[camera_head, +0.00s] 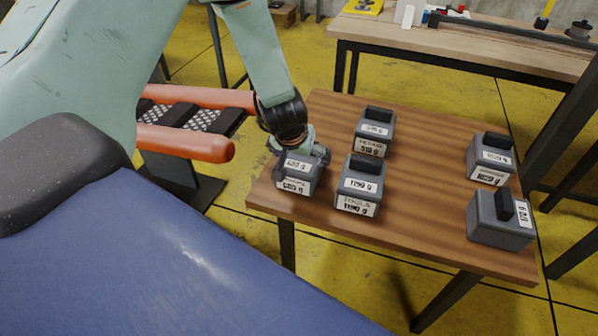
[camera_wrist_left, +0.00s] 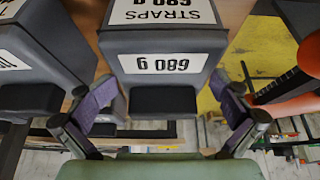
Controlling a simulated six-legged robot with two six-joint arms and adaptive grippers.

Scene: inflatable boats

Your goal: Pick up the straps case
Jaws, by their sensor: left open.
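The straps case (camera_head: 297,174) is a dark grey box with white labels and a black handle, at the left end of the brown table. In the left wrist view the straps case (camera_wrist_left: 165,45) shows upside down, with the labels "STRAPS" and "680 g". My left gripper (camera_head: 300,153) is at the top of the case, partly hiding its handle. In the left wrist view my left gripper (camera_wrist_left: 163,108) is open, its purple-padded fingers on either side of the black handle. I see no grip on it. My right gripper is not in view.
The tools case (camera_head: 360,184) stands close to the right of the straps case, with another case (camera_head: 374,130) behind it. Two more cases (camera_head: 491,158) (camera_head: 500,219) stand at the table's right end. The middle of the brown table (camera_head: 430,170) is clear. Orange tubes (camera_head: 185,143) lie left.

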